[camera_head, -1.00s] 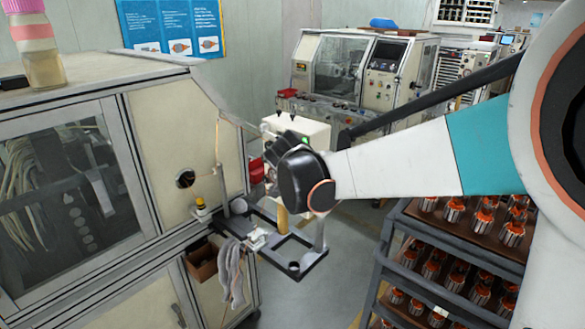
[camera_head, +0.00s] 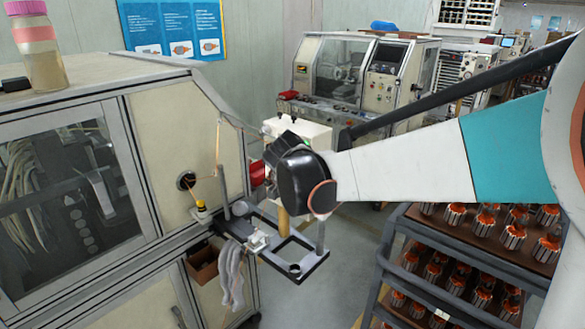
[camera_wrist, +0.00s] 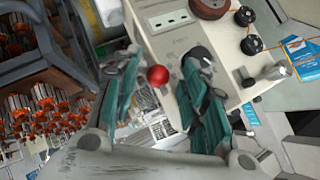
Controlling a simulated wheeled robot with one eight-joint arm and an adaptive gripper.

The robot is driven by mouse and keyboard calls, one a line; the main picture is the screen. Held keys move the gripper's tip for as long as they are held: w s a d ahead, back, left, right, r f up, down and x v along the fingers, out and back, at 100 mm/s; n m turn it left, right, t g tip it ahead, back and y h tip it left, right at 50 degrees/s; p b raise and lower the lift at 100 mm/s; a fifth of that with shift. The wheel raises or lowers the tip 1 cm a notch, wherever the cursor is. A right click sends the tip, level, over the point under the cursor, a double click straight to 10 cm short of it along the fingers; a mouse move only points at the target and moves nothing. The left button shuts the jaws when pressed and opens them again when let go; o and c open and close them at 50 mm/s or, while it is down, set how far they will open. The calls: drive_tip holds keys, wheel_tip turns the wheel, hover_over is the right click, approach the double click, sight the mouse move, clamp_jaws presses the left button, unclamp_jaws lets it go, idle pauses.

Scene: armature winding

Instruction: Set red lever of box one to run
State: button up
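A round red knob (camera_wrist: 158,76), likely the red lever's end, shows in the wrist view between my fingertips, close to the edge of a pale box (camera_wrist: 175,45). My gripper (camera_wrist: 163,68) has two teal fingers standing apart, one on each side of the knob; no contact is visible. In the head view the pale box (camera_head: 305,130) stands behind my dark wrist, which hides the knob and most of my gripper. I cannot read a box number or the lever's run mark.
A winding machine (camera_head: 185,135) with a window stands at left, with a bracket shelf (camera_head: 300,268) below my wrist. A dark rack (camera_head: 400,240) of orange-and-metal armatures stands at right. Another machine (camera_head: 345,70) is behind. Grey floor is open between.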

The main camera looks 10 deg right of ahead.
drive_tip(key=v, duration=1)
drive_tip(key=shift+s+r, duration=0.2)
drive_tip(key=shift+s, duration=0.1)
drive_tip(key=shift+f, duration=0.1)
drive_tip(key=s+d+f+n+g+y+b, duration=0.1)
drive_tip(key=s+f+n+b, duration=0.6)
drive_tip(key=f, duration=0.9)
drive_tip(key=s+d+f+n+g+y+b, duration=0.1)
drive_tip(key=s+d+f+n+y+b, duration=0.2)
drive_tip(key=s+f+b, duration=1.1)
drive_tip(key=s+f+n, duration=0.2)
drive_tip(key=s+n, duration=0.1)
drive_tip(key=s, duration=0.1)
drive_tip(key=shift+d+n+g+y, duration=0.2)
drive_tip(key=shift+n+g+y, duration=0.1)
drive_tip(key=shift+n, duration=0.1)
drive_tip(key=shift+f, duration=0.15)
